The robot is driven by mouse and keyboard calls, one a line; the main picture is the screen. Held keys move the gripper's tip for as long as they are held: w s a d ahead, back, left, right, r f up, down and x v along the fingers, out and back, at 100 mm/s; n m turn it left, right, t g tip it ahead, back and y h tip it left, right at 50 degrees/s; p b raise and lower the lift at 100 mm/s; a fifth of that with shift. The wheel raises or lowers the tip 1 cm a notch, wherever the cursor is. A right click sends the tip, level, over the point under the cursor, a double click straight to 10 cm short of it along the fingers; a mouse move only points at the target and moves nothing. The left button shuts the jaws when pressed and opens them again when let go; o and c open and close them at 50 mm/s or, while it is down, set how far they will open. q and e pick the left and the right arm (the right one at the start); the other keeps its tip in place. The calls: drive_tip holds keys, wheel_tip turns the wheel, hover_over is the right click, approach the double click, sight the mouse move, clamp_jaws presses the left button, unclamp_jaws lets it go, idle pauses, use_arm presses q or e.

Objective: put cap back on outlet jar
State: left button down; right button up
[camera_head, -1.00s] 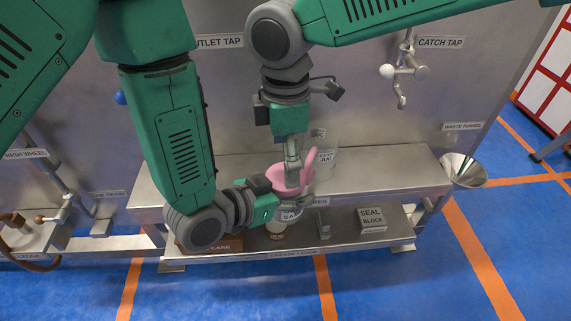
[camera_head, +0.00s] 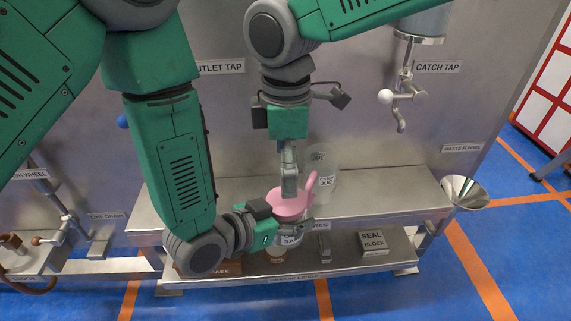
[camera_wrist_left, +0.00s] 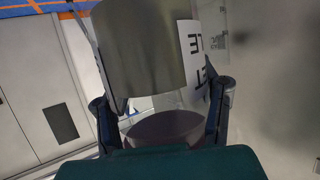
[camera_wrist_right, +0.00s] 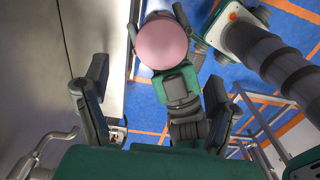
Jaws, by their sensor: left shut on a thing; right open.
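My left gripper (camera_wrist_left: 165,105) is shut on the outlet jar (camera_wrist_left: 150,50), a labelled jar that hangs upside down in the left wrist view. In the head view the jar's label (camera_head: 291,240) shows just below a round pink piece. This pink cap (camera_head: 287,206) lies over the jar's top, with a curved pink strip rising at its right. It shows as a flat pink disc in the right wrist view (camera_wrist_right: 162,43). Whether it is fully seated cannot be told. My right gripper (camera_head: 289,186) points down just above the pink cap, open, with nothing between its fingers.
A clear catch jar (camera_head: 324,180) stands on the upper shelf (camera_head: 390,187) just behind and right of the grippers. A seal block (camera_head: 373,243) sits on the lower shelf. A waste funnel (camera_head: 464,192) and the catch tap (camera_head: 402,95) are at the right.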

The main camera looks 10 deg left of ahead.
sight(286, 200)
drive_tip(key=shift+s+f, duration=0.1)
drive_tip(key=shift+f, duration=3.85)
drive_tip(key=c, duration=1.2)
drive_tip(key=o, duration=1.2)
drive_tip(key=shift+o, duration=0.2)
drive_tip(key=shift+r, duration=0.15)
drive_tip(key=shift+r, duration=2.15)
drive_tip(key=shift+c, duration=0.2)
